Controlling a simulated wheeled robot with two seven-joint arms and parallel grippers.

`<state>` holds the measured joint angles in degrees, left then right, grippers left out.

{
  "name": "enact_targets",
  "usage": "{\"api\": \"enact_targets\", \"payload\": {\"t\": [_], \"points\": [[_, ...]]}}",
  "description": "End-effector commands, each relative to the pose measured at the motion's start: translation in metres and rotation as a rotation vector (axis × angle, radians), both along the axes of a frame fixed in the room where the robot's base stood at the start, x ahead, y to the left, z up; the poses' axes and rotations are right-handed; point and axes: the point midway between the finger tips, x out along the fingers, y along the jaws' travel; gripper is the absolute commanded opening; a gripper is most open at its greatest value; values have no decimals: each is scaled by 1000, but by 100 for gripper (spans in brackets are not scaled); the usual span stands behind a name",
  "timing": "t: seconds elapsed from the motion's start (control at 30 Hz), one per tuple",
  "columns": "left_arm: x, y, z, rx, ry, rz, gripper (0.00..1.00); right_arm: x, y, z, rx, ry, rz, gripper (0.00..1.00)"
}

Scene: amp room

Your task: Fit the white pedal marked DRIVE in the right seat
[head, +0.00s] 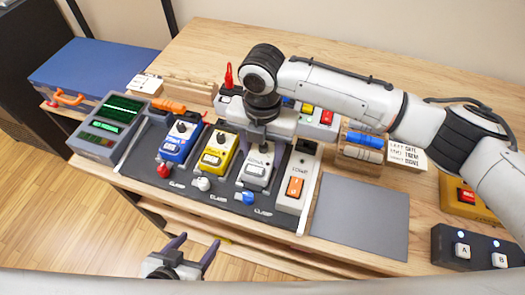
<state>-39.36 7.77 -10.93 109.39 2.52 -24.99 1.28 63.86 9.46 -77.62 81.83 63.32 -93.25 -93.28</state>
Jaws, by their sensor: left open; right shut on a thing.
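The white pedal (257,172) is in the right-hand bay of the dark pedal board (222,192), beside the yellow pedal; its lettering is too small to read surely. I cannot tell whether it sits fully down. My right gripper (262,142) is above its top end, pointing down and shut on it; the arm hides the fingertips' contact. A blue clamp knob (248,198) is in front of this bay. My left gripper (193,250) is open and empty, low in front of the table edge, away from the board.
A blue pedal (178,142) and a yellow pedal (219,150) fill the other bays. A white unit with an orange switch (295,187) stands close right. A grey mat (360,217) is bare. A box with A and B buttons (477,248) is front right.

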Motion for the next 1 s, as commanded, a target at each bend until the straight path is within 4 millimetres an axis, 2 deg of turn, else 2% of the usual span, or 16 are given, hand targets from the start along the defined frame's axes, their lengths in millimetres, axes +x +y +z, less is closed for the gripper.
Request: {"api": "enact_targets", "payload": {"t": [0.03, 0.33, 0.37, 0.47, 1.0], "points": [[0, 0, -3, 0, 0, 0, 65, -4, -4, -20, -8, 13, -4, 11], [0, 0, -4, 0, 0, 0, 65, -4, -4, -21, -9, 12, -4, 11], [0, 0, -4, 0, 0, 0, 65, -4, -4, -21, -9, 12, -4, 52], [0, 0, -4, 0, 0, 0, 65, -4, -5, -21, -10, 13, -5, 68], [0, 0, -4, 0, -1, 0, 65, -4, -7, -22, -14, 15, -6, 66]]}}
